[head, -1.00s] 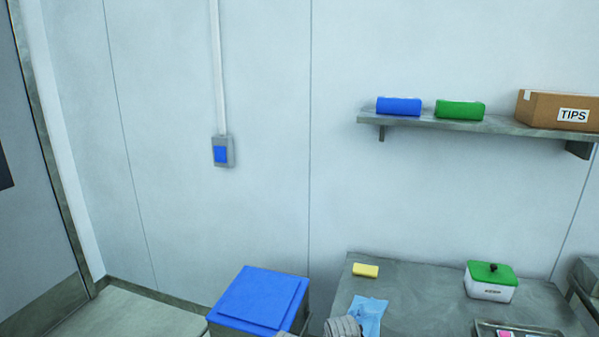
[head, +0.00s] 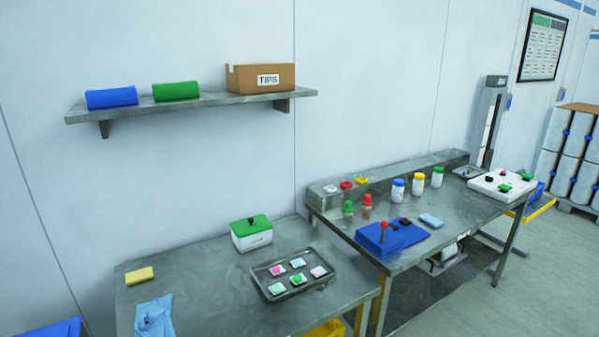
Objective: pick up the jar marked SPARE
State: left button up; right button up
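Three white jars stand on the far table: one with a blue lid (head: 398,191), one with a yellow lid (head: 418,185) and one with a green lid (head: 438,178). Two smaller containers, one green-topped (head: 348,210) and one red-topped (head: 367,206), stand to their left. Any marking on these is too small to read, so I cannot tell which is SPARE. Neither of my grippers is in view.
The near table (head: 205,283) holds a green-lidded white box (head: 252,238), a tray (head: 306,288) of small packets, a yellow block (head: 139,276) and a blue cloth (head: 155,318).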

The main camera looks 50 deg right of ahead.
aim_at(417, 185)
jog(key=z, duration=2.4)
